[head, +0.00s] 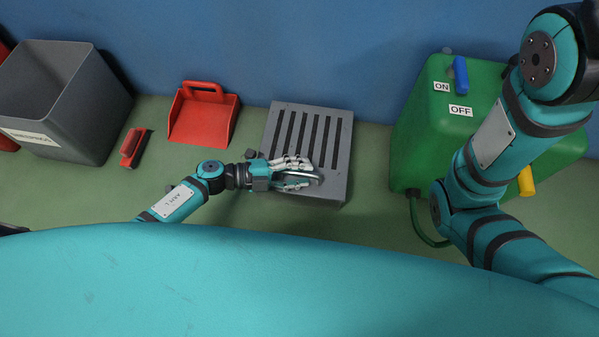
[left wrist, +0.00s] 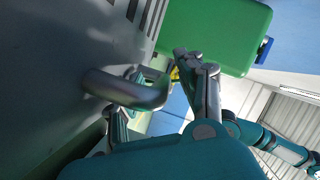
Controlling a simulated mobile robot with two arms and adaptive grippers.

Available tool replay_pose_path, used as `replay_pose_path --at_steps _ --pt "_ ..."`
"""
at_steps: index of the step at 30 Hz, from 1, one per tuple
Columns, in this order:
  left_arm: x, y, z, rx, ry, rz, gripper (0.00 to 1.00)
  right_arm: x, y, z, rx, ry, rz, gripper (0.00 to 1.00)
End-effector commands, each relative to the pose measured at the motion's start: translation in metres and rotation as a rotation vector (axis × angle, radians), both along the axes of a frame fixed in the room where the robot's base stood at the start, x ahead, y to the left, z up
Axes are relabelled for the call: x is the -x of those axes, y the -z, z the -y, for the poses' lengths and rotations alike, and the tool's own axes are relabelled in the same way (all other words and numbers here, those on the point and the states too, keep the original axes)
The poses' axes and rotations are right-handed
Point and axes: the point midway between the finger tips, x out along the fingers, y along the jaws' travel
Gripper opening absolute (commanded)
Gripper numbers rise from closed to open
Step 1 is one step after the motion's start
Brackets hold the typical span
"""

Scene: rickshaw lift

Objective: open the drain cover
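The grey slotted drain cover (head: 330,135) lies on the green floor against the blue wall. Its metal handle (head: 311,179) is at the near end. In the left wrist view, the cover (left wrist: 60,65) fills the left side and the handle (left wrist: 125,90) stands out from it as a thick bent bar. My left gripper (head: 303,174) is at the handle, with its fingers apart. In the left wrist view, the left gripper (left wrist: 150,90) has one finger on each side of the handle, and a gap shows at the right finger. My right gripper is out of view.
A green machine (head: 433,135) with ON and OFF labels, a blue lever (head: 461,75) and a hose (head: 420,225) stands right of the cover. A red dustpan (head: 203,115), a red brush (head: 133,147) and a grey bin (head: 85,105) are to the left.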

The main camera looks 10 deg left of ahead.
Motion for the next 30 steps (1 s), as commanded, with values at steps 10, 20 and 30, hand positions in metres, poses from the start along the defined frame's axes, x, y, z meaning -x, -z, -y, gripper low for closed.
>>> replay_pose_path --at_steps 10,20,30 --pt "-0.0001 -0.0004 -0.0002 0.0 0.0 0.0 0.16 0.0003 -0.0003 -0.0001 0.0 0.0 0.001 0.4" --pt "0.0 -0.0001 -0.0005 0.0 0.0 0.0 0.0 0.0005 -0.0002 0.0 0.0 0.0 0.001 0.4" --pt "-0.0008 -0.0061 -0.0008 0.0 0.0 -0.013 0.0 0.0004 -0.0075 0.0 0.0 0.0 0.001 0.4"
